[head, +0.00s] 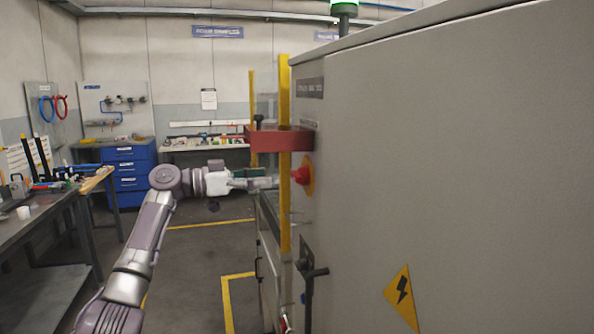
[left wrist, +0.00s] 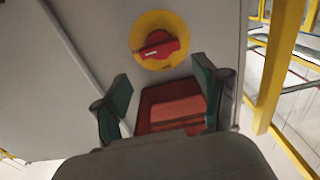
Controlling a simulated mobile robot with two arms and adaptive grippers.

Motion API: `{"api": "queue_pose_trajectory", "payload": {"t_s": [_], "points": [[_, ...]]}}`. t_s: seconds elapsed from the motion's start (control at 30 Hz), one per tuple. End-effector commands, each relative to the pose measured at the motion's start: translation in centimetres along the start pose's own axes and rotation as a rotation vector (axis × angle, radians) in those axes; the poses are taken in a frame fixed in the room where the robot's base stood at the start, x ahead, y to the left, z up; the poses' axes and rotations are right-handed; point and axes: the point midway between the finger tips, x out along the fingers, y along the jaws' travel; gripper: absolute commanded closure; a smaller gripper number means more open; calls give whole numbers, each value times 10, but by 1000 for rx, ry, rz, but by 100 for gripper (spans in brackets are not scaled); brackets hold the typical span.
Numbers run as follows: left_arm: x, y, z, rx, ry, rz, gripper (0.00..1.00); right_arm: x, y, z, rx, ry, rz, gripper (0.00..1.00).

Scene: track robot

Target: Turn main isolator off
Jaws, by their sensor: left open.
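The main isolator is a red rotary handle (left wrist: 160,48) on a round yellow plate (left wrist: 143,27), mounted on the grey cabinet. It also shows in the head view as a red knob (head: 301,175) on a yellow plate, seen edge-on beside the yellow post. In the left wrist view, the gripper's two green-padded fingers (left wrist: 163,100) are spread and empty. The handle lies beyond the fingertips, apart from them. My right gripper is not in view.
A yellow post (head: 285,225) stands close to my left gripper. A red box-like part (head: 280,139) juts out just above the gripper. A black handle (head: 313,272) sticks out from the grey cabinet (head: 450,150) lower down. Workbenches (head: 62,199) stand at the left; the floor between is clear.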

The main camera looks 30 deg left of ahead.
Motion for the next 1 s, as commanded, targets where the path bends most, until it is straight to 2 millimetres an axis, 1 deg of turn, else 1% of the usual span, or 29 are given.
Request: {"api": "queue_pose_trajectory", "payload": {"t_s": [0.03,0.2,0.3,0.4,0.57,0.83,0.87,1.0], "points": [[12,0,-4,-2,0,2,28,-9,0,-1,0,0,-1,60],[48,0,-4,-3,0,1,28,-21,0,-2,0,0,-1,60],[64,0,-3,-1,0,0,28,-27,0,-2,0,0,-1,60],[75,0,-2,-3,-1,-1,28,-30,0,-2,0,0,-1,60],[84,-1,0,-1,0,-2,28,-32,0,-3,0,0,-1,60],[86,-1,1,-1,-1,-2,28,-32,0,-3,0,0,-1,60],[86,-1,1,-1,-1,-2,31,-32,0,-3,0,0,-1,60],[85,-1,1,-1,-1,-2,55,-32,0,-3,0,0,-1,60]]}}
